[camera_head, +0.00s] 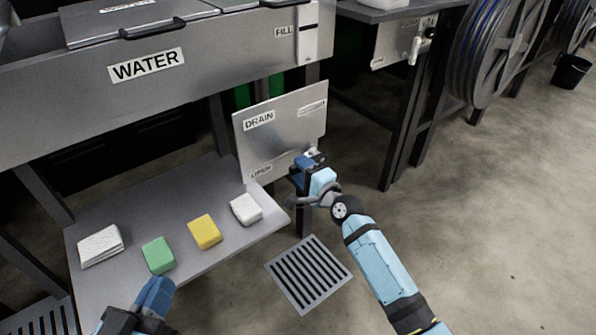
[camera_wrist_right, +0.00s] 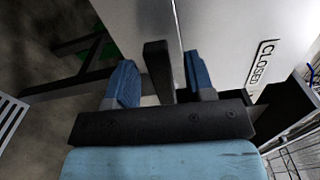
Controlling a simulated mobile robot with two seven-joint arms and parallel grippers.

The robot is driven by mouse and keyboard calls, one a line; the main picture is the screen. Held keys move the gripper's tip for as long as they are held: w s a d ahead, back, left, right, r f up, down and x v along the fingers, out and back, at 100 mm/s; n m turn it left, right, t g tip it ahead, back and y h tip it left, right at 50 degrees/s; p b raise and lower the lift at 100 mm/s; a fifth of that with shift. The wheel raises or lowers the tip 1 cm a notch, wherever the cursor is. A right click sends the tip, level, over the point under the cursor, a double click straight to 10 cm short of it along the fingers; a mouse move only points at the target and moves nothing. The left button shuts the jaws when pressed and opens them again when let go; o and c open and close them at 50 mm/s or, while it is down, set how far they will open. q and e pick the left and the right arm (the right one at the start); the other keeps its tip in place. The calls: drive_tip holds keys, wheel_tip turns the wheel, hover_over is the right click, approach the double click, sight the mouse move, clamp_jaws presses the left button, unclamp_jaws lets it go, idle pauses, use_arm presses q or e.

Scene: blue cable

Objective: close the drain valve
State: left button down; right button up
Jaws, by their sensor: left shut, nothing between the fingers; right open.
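In the right wrist view a CLOSED label (camera_wrist_right: 262,62) is legible on the panel. A dark bar, seemingly the valve handle (camera_wrist_right: 157,62), stands between my right gripper's blue fingers, with gaps on both sides. My right gripper (camera_head: 303,168) is open at the panel's lower edge and hides much of the valve. My left gripper (camera_head: 158,286) is shut and empty, low at the left.
A shelf (camera_head: 200,265) below the water tank (camera_head: 60,110) holds white, green and yellow blocks left of the panel. A floor grate (camera_head: 309,273) lies below my right gripper. Hose reels (camera_head: 500,50) and a black bucket (camera_head: 571,72) stand at the right.

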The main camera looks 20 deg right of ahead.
drive_tip(key=shift+x, duration=0.85)
drive_tip(key=shift+c, duration=0.5)
